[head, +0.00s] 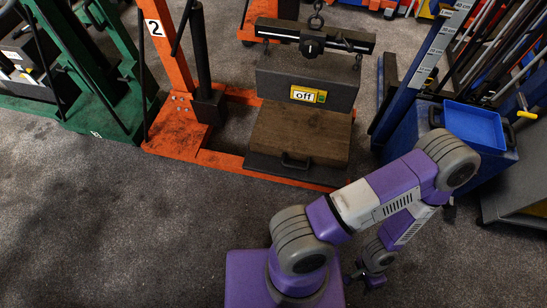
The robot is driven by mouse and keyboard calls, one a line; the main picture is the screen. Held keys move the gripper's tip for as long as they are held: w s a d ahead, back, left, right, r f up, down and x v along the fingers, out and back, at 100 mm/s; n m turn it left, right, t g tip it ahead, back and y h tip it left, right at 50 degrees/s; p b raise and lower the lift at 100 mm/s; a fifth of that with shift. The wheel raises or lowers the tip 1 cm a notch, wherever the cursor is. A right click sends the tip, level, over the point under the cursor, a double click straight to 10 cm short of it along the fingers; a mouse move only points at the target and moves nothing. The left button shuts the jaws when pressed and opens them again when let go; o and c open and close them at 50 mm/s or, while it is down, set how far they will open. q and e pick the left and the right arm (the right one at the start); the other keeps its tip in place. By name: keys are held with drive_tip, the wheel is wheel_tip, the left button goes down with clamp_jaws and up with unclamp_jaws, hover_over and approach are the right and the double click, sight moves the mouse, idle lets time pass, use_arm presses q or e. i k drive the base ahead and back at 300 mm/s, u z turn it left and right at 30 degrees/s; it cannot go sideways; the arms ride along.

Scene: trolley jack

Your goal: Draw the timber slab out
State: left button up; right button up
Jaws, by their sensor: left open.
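The brown timber slab (301,133) lies flat on a dark base plate (262,168) in the orange-framed stand. A dark handle (295,161) shows at its near edge. A grey block with a yellow "off" label (338,82) sits directly above the slab's back part; I cannot tell whether they touch. My left gripper (362,278) is open and empty, low and to the right of the centre, well in front of the slab and apart from it. Part of it is small and dark against the floor. My right gripper is not in view.
A lifting beam with chains (315,36) spans above the grey block. The orange frame (180,110) stands left, a green frame (95,85) further left. A blue bin with a tray (474,124) stands right. The carpet in front is clear except for my arm.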

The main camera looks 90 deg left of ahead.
sight(309, 135)
drive_tip(key=u, duration=2.7)
drive_tip(key=k, duration=0.5)
drive_tip(key=u, duration=0.7)
drive_tip(key=i, duration=1.7)
drive_tip(key=z, duration=0.45)
